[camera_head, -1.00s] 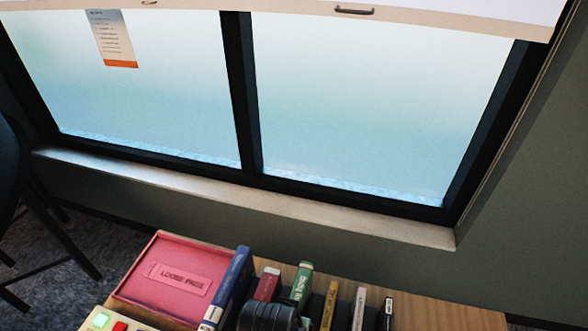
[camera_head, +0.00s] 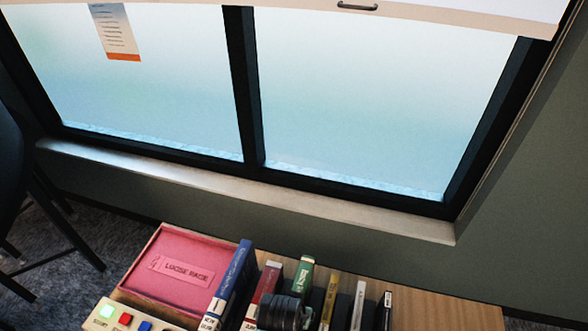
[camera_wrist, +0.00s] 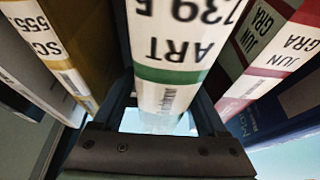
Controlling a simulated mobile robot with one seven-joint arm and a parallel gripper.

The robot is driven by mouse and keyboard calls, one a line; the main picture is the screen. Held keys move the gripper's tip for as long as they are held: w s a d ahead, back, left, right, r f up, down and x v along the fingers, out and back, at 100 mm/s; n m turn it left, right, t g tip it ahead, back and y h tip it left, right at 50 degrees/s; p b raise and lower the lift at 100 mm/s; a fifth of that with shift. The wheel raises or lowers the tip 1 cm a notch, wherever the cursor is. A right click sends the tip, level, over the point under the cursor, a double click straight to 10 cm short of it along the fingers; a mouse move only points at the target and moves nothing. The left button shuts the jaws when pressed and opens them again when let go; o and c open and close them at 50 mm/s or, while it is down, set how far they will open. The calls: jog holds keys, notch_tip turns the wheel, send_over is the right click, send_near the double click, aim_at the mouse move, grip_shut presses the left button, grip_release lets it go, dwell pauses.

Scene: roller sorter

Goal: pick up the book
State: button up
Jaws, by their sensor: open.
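Several books stand upright in a row on a wooden top, and the task does not say which one. The green book (camera_head: 301,278) has a white "ART" label with a green stripe, which fills the middle of the wrist view (camera_wrist: 175,60). My gripper (camera_wrist: 160,105) is open, with one dark finger on each side of this spine. Whether the fingers touch it cannot be told. In the head view a dark part of my arm hides the green book's lower portion. A red "JUN GRA" book (camera_wrist: 268,55) stands on one side and a yellow-brown book (camera_wrist: 75,40) on the other.
A blue book (camera_head: 232,280), a cream book (camera_head: 358,305) and a black book (camera_head: 385,312) share the row. A pink tray (camera_head: 182,270) and a button panel (camera_head: 122,318) lie left. The wooden top (camera_head: 450,312) is clear at right. A window sill (camera_head: 250,190) runs behind.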

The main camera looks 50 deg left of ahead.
grip_shut()
dwell(0.3)
dwell(1.1)
jog(key=shift+r, duration=0.15)
